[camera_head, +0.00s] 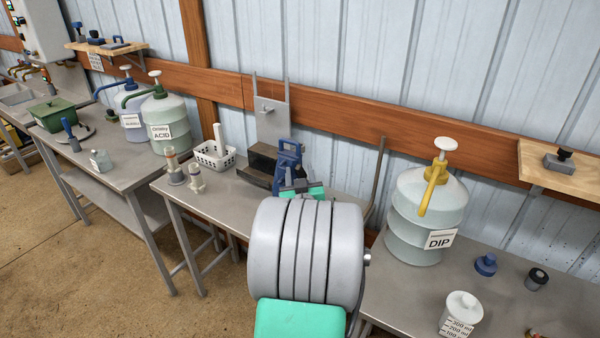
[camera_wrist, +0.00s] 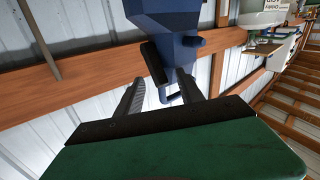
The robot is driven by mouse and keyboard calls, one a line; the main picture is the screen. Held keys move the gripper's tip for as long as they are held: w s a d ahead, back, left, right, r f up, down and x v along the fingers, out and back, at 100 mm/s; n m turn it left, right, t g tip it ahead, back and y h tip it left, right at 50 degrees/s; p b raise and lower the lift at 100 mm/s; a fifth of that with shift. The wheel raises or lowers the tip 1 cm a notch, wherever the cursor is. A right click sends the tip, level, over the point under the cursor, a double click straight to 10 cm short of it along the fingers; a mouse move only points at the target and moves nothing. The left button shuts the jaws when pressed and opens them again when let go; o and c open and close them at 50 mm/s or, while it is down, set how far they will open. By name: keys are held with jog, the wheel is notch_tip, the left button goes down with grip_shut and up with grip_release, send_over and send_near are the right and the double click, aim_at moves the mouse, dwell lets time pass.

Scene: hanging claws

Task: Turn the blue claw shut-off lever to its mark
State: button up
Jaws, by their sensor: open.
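The blue claw (camera_head: 287,155) stands at the back of the middle table, just beyond my gripper. In the wrist view its dark blue body (camera_wrist: 165,25) fills the top middle, with a short round stub (camera_wrist: 195,41) on its right. My gripper (camera_wrist: 161,88) is open, its two dark fingers reaching toward the claw's underside. No mark is visible. In the head view my arm hides the fingertips.
A grey metal bracket (camera_head: 271,112) stands behind the claw, and a dark box (camera_head: 262,160) is to its left. The DIP container (camera_head: 424,215) is on the right table. A wooden rail (camera_head: 340,125) runs along the wall.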

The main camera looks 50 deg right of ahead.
grip_shut()
dwell(0.4)
jog(key=shift+d+r+p, duration=0.1)
jog(key=shift+r+p, duration=0.25)
jog(key=shift+p, duration=0.05)
jog(key=shift+d+m+g+y+p, duration=0.1)
jog(key=shift+m+g+y+p, duration=0.2)
jog(key=shift+f, duration=0.15)
grip_release()
jog(key=b+v, duration=0.2)
jog(key=v, duration=0.5)
jog(key=shift+s+a, duration=0.25)
